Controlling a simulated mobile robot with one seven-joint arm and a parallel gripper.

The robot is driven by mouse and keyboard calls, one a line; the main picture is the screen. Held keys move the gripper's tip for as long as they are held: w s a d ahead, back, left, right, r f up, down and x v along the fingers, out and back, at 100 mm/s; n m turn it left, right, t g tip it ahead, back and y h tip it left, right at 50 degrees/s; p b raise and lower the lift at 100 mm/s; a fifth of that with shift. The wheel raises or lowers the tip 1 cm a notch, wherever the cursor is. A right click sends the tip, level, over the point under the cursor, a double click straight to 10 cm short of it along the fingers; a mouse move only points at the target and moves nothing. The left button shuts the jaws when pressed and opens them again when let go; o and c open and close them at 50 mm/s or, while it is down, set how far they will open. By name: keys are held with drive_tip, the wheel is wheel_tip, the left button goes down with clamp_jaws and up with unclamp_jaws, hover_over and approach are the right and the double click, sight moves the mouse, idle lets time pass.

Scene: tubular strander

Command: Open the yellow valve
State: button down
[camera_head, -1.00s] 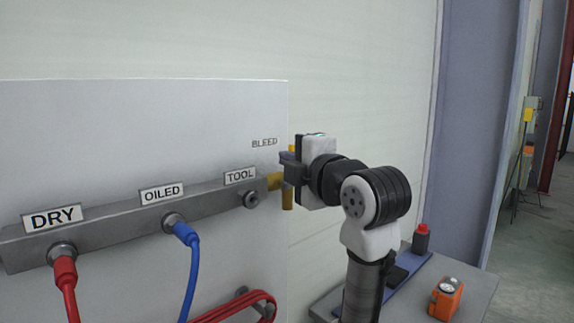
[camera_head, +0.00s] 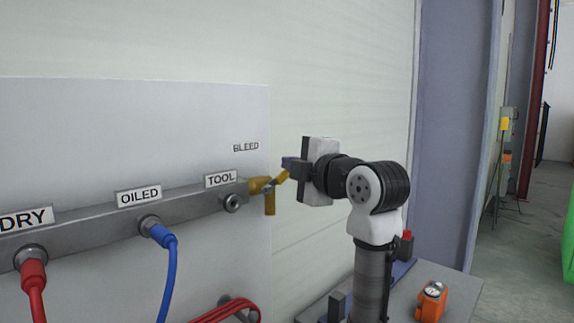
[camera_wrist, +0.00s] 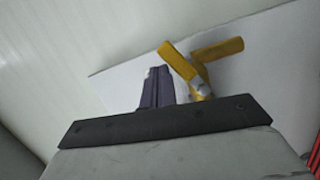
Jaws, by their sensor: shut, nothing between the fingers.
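The yellow valve (camera_head: 260,185) sits at the right end of the grey manifold bar, below the BLEED label. Its lever (camera_head: 281,176) slants up and to the right from the body, and a yellow outlet (camera_head: 270,204) points down. My gripper (camera_head: 287,162) is shut and empty, with its fingertips just above and right of the lever's end. In the wrist view the shut fingers (camera_wrist: 157,86) stand close beside the lever (camera_wrist: 180,62), on its left. The yellow outlet (camera_wrist: 218,48) shows behind it. I cannot tell whether the fingers touch the lever.
The white panel (camera_head: 120,130) carries a TOOL port (camera_head: 232,202), a blue hose (camera_head: 168,260) and a red hose (camera_head: 35,285). A table with an orange device (camera_head: 431,302) stands at lower right. The space right of the panel, before the pale wall, is free around my gripper.

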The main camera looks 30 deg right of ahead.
drive_tip(key=f+m, duration=0.1)
drive_tip(key=d+m, duration=0.1)
drive_tip(key=shift+w+d+f+m+g, duration=0.2)
drive_tip(key=shift+w+f+m+g, duration=0.05)
drive_tip(key=shift+f+m+g, duration=0.15)
idle(0.3)
drive_tip(key=shift+r, duration=0.1)
idle(0.3)
